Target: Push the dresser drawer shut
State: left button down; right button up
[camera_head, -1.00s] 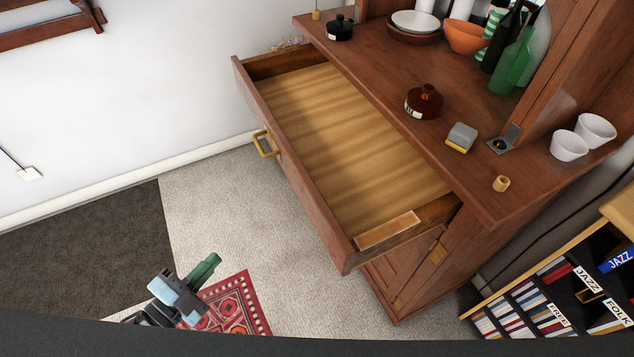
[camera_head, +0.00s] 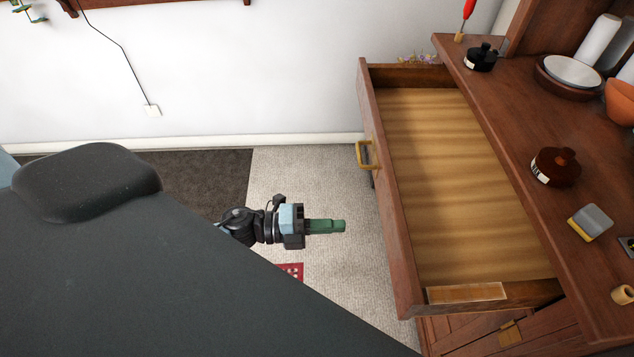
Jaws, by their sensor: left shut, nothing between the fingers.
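The dresser drawer (camera_head: 455,180) is pulled well out of the brown wooden dresser (camera_head: 520,150). It looks empty, with a striped light wood bottom. Its front panel faces left and has a brass handle (camera_head: 364,154). A small pale plate lies along the drawer's near side wall. My left gripper (camera_head: 343,226) is shut and empty, its green fingers pointing right toward the drawer front. It is left of the panel and apart from it, nearer than the handle. My right gripper is not in view.
On the dresser top are a black lidded pot (camera_head: 481,59), a brown lidded pot (camera_head: 556,167), a grey and yellow block (camera_head: 590,222), a white bowl (camera_head: 572,71) and an orange bowl (camera_head: 620,102). The white wall (camera_head: 250,80) is behind.

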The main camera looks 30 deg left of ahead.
aim_at(387, 224)
pick_arm(q)
jog(key=p+x, duration=0.1)
jog(key=x, duration=0.6)
jog(key=shift+w+r, duration=0.1)
jog(key=shift+w, duration=0.05)
jog(key=shift+w+d, duration=0.35)
jog(key=shift+d, duration=0.3)
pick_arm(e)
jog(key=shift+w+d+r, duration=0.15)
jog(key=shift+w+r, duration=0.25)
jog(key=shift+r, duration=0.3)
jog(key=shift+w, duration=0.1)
